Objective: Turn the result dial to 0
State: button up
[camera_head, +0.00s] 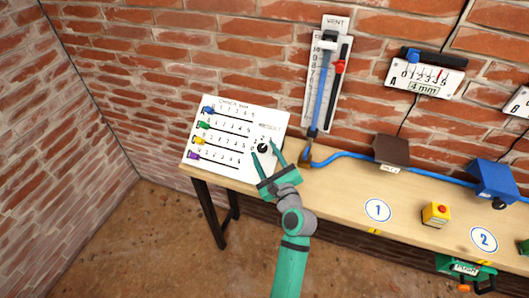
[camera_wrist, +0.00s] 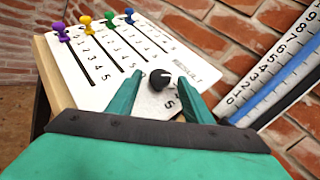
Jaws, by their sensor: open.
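The result dial is a small black knob (camera_head: 263,147) at the lower right of a white board (camera_head: 225,113), beside the word RESULT. It also shows in the wrist view (camera_wrist: 160,79), where a white mark is on it and a number 5 is printed near its lower right. My gripper (camera_head: 264,147) is open. In the wrist view my gripper (camera_wrist: 159,85) has one green finger on each side of the dial, with visible gaps. I cannot tell whether the fingertips reach the knob's depth. Part of the dial's number scale is hidden by the fingers.
The board has several sliders with colored pegs, blue, green, yellow and purple. It rests on a wooden table (camera_head: 345,192). A vent gauge (camera_head: 319,85) with a blue tube stands right of it. A brown box (camera_head: 391,150), yellow button box (camera_head: 436,213) and blue box (camera_head: 493,180) are further right.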

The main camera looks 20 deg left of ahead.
jog(key=shift+w+a, duration=0.35)
jog(key=c, duration=1.1)
jog(key=shift+o, duration=0.2)
